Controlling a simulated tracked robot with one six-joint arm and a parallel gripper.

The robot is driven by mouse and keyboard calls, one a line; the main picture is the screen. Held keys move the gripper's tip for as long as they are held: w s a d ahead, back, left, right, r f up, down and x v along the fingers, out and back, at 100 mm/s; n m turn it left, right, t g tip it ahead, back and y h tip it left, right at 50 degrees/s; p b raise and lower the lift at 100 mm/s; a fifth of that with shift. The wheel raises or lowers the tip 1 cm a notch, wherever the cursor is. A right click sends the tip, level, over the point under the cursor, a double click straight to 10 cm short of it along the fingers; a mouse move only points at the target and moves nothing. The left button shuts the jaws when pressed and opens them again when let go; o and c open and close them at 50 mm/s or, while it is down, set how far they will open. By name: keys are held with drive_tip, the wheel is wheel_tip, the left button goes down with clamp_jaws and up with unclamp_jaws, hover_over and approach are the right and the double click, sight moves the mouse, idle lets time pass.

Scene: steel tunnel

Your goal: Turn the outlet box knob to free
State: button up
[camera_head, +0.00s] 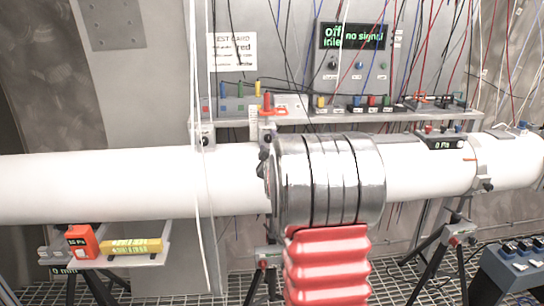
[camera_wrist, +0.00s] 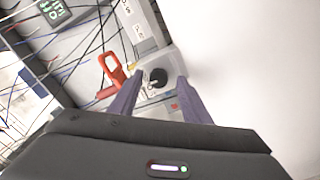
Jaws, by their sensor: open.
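In the wrist view, a round black knob (camera_wrist: 158,76) sits on the light grey face of the outlet box (camera_wrist: 172,62). My gripper (camera_wrist: 160,80) is open, with one dark finger on each side of the knob. A gap shows between each finger and the knob, and I cannot tell how far the fingertips are from the box. The knob's setting is too small to read. In the head view my gripper and the knob cannot be made out clearly.
The white pipe (camera_wrist: 250,70) fills the right side. Wires hang around the display panel (camera_head: 353,36), which reads "off idle" and "no signal".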

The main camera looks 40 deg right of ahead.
drive_tip(key=v, duration=1.3)
drive_tip(key=shift+w+f, duration=0.1)
drive_tip(key=shift+w, duration=0.05)
drive_tip(key=s+a+f+m+g+y, duration=0.1)
drive_tip(key=s+a+g+y, duration=0.15)
drive_tip(key=a, duration=0.75)
drive_tip(key=s+a+f+m+g+y, duration=0.15)
drive_tip(key=a+y, duration=0.25)
drive_tip(key=a, duration=0.6)
drive_tip(key=s+a+f+m+g+y, duration=0.1)
drive_tip(key=s+a+f+g, duration=0.1)
drive_tip(key=s+a, duration=0.6)
drive_tip(key=s+a+f+m+g+y, duration=0.1)
drive_tip(key=s+a+f+g+y, duration=0.1)
drive_tip(key=s+a, duration=0.6)
drive_tip(key=s+f+g, duration=0.1)
drive_tip(key=s, duration=0.2)
drive_tip(key=shift+s+a, duration=0.25)
drive_tip(key=shift+s, duration=0.05)
drive_tip(key=shift+f+y, duration=0.1)
drive_tip(key=shift+y, duration=0.15)
drive_tip(key=shift+c, duration=0.4)
